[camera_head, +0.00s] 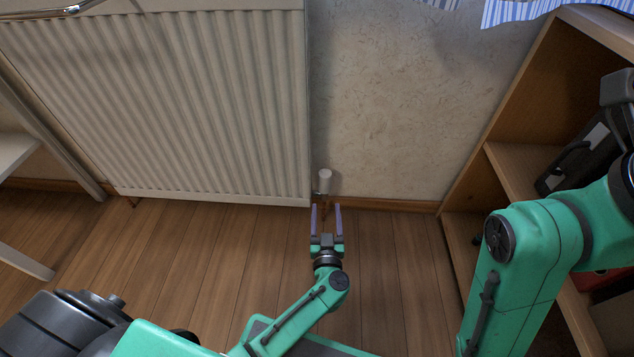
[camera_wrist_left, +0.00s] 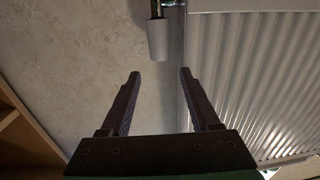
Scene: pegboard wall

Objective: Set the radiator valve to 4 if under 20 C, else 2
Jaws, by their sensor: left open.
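The radiator (camera_head: 165,105) is a white ribbed panel on the wall; its ribs also show in the left wrist view (camera_wrist_left: 255,80). The valve (camera_head: 325,178) is a small white knob on a pipe by the radiator's lower right corner. In the left wrist view the valve (camera_wrist_left: 158,40) hangs at the top centre, with no readable numbers. My left gripper (camera_head: 326,208) is open and empty, its fingers pointing at the valve. The knob lies just beyond the fingertips, apart from them. No thermometer or temperature reading is visible. My right gripper is out of view.
A wooden shelf unit (camera_head: 515,105) stands on the right with a dark binder (camera_head: 582,158) in it. My right arm is in front of it. A pale piece of furniture (camera_head: 22,262) is at the left edge. The wooden floor (camera_head: 385,270) is clear.

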